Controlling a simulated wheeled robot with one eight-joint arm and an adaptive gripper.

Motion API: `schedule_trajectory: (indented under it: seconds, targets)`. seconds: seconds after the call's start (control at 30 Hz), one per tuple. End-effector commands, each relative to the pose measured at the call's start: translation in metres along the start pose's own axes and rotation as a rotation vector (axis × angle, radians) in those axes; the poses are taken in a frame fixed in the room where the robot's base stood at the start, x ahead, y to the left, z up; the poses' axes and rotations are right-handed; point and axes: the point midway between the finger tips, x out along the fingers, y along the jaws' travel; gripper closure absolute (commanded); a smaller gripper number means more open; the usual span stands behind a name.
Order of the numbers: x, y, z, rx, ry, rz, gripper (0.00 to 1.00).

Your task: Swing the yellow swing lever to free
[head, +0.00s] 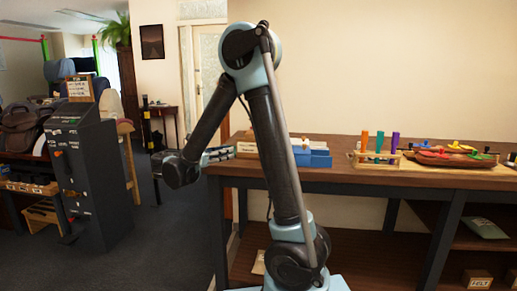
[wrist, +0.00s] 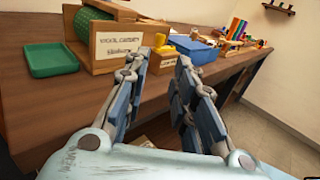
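I cannot make out a yellow swing lever for certain in either view. A dark grey cabinet (head: 82,165) with white labels and small controls stands at the left in the head view; the controls are too small to tell apart. A small yellow block-like thing (wrist: 158,43) sits on the bench in the wrist view, beyond my fingers. My gripper (wrist: 162,60) is open and empty, its two fingers well apart above the bench's front edge. In the head view my gripper (head: 216,154) is small, left of the bench items and far from the cabinet's face.
The wooden bench (head: 340,180) carries a blue bin (head: 318,158), a rack of coloured handles (head: 375,162) and a tray of coloured pieces (head: 450,158). In the wrist view, a green tray (wrist: 52,60) and labelled wooden box (wrist: 118,45) stand left.

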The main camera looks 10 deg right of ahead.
Motion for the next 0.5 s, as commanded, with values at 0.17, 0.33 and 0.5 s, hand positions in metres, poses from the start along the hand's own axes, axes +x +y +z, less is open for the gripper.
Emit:
schedule_trajectory:
  seconds: [0.17, 0.33, 0.5]
  targets:
    - [0.022, -0.001, 0.0, 0.0, 0.0, -0.004, 0.75]
    - [0.05, -0.001, 0.0, 0.0, 0.001, -0.004, 0.75]
    - [0.077, -0.001, 0.0, 0.001, 0.001, -0.004, 0.75]
